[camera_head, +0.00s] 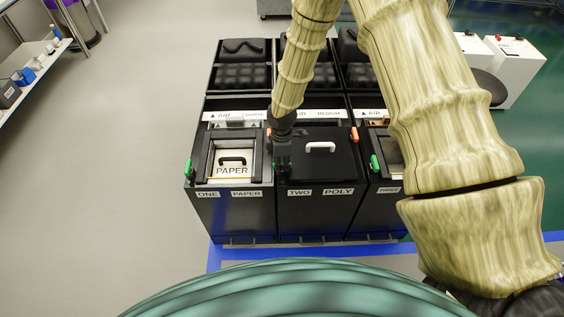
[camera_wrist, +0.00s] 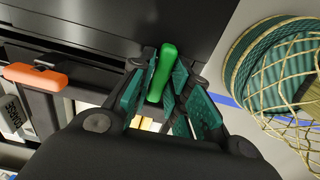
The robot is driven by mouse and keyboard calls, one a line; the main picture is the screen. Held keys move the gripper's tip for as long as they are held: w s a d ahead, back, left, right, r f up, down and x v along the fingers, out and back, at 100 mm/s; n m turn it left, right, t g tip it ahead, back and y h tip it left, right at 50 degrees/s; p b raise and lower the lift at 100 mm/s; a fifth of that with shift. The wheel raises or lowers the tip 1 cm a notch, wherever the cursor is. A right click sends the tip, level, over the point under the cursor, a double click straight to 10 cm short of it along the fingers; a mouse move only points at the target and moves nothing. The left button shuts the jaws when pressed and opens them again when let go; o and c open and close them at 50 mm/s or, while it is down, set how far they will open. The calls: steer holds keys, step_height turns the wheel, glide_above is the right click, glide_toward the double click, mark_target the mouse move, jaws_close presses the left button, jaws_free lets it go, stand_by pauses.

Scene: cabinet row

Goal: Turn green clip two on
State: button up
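Green clip two (camera_wrist: 162,72) stands between the fingers of my gripper (camera_wrist: 165,88) in the wrist view, at the front edge of a black lid. The fingers flank it closely; I cannot tell whether both pads press on it. In the head view my gripper (camera_head: 283,158) points down at the left front of the bin marked TWO POLY (camera_head: 318,205). It hides most of that clip there.
Bin one (camera_head: 237,210) with a PAPER window stands left, bin three (camera_head: 385,217) right. Other green clips (camera_head: 188,169) (camera_head: 375,165) sit on their left sides. Orange clips (camera_head: 354,133) (camera_wrist: 35,76) sit further back. A white handle (camera_head: 320,147) rises from lid two.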

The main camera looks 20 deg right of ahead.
mark_target(282, 164)
steer(key=shift+o, duration=1)
steer(key=shift+r, duration=0.1)
step_height(282, 164, up, 12)
